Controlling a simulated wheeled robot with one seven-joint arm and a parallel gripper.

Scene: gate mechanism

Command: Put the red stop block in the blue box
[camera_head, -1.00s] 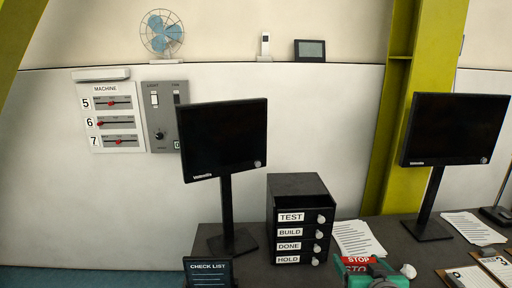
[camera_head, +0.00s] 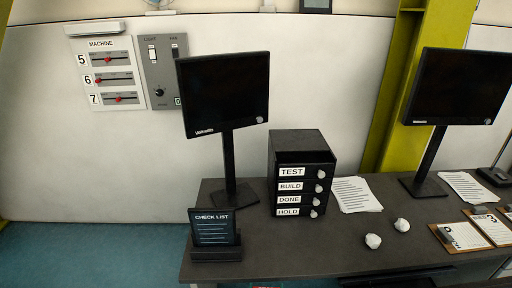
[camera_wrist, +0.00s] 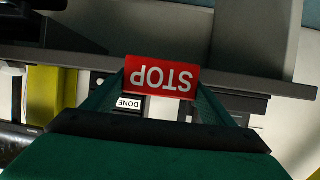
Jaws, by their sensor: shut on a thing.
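The red stop block (camera_wrist: 162,76) is held between the green fingers of my gripper (camera_wrist: 160,84) in the wrist view. Its white STOP lettering reads upside down there. My gripper is shut on it, with a finger at each side. The black drawer unit with its DONE label (camera_wrist: 129,103) shows behind and below the block. In the head view, my gripper and the block cannot be made out clearly. I see no blue box in either view.
The dark desk (camera_head: 330,248) carries a drawer unit (camera_head: 300,175), two monitors (camera_head: 225,95) (camera_head: 455,88), a check list stand (camera_head: 213,228), papers (camera_head: 354,195), clipboards (camera_head: 462,235) and two white crumpled lumps (camera_head: 373,241) (camera_head: 401,225). Blue floor (camera_head: 90,255) lies open at left.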

